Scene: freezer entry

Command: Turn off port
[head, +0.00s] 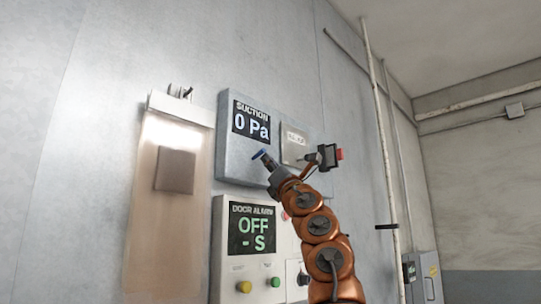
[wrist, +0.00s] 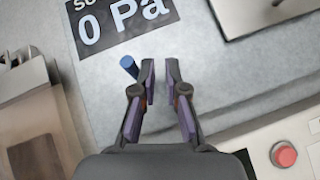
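The grey suction box (head: 228,158) on the wall has a dark display (head: 251,121) reading "SUCTION 0 Pa". The display also shows at the upper left of the wrist view (wrist: 120,22). A small blue peg or lever (wrist: 129,67) stands out in front of the box, just left of my left finger. A blue piece (head: 259,154) also shows by my gripper tip in the head view. My gripper (wrist: 160,72) points at the box with a narrow empty gap between its fingers. I cannot tell whether a finger touches the blue piece. No part is labelled as a port.
Below is a white door alarm panel (head: 221,240) reading "OFF - S", with a yellow button (head: 243,287) and a green one (head: 275,282). A red button (wrist: 284,155) shows at the lower right. A plastic-strip-like cover (head: 167,225) hangs at left. Pipes run up the wall at right.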

